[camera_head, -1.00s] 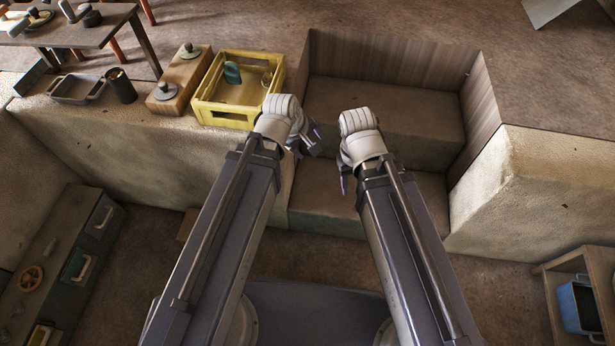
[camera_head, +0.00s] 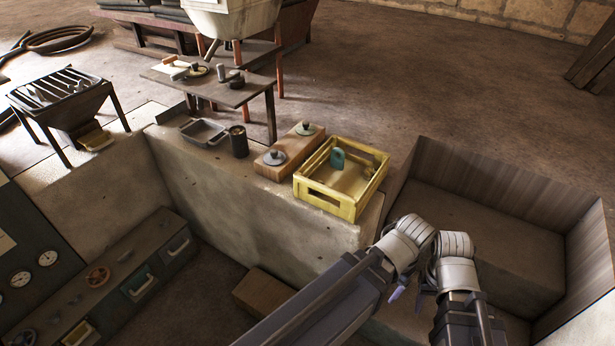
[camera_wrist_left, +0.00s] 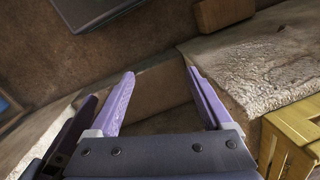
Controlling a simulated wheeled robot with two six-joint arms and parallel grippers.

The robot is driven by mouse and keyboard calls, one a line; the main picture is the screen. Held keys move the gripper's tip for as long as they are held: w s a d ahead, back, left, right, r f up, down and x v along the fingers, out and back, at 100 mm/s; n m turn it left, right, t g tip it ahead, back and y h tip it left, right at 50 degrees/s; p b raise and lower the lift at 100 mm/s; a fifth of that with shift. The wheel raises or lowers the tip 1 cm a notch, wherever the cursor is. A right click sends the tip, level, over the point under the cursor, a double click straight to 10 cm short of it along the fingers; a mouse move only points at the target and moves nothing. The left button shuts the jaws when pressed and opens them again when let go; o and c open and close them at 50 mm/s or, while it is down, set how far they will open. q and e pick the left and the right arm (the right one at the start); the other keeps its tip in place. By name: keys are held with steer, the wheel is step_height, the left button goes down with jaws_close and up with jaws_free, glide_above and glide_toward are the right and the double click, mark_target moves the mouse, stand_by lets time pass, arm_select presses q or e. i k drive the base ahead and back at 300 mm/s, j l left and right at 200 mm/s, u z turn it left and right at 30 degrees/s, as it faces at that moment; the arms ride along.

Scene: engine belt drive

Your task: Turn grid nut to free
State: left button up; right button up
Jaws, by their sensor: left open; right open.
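A hopper with a barred grid top (camera_head: 62,88) stands on legs at the far left of the head view. A grid nut cannot be made out on it at this size. My left gripper (camera_wrist_left: 158,72) is open and empty in the left wrist view, its two purple fingers apart.
A yellow crate (camera_head: 346,207) holding a teal item stands on the stone ledge. Beside it are a wooden block with knobs (camera_head: 290,151), a dark cup (camera_head: 238,142) and a metal tray (camera_head: 203,132). A small table (camera_head: 225,92) stands behind. A gauge panel (camera_head: 32,245) is at left.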

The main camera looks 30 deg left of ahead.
mark_target(78, 87)
steer(key=u, duration=2.3)
steer(key=i+j+z, duration=0.35)
steer(key=j, duration=0.25)
steer(key=i+j+z, duration=0.35)
steer(key=j, duration=0.35)
steer(key=i, duration=0.1)
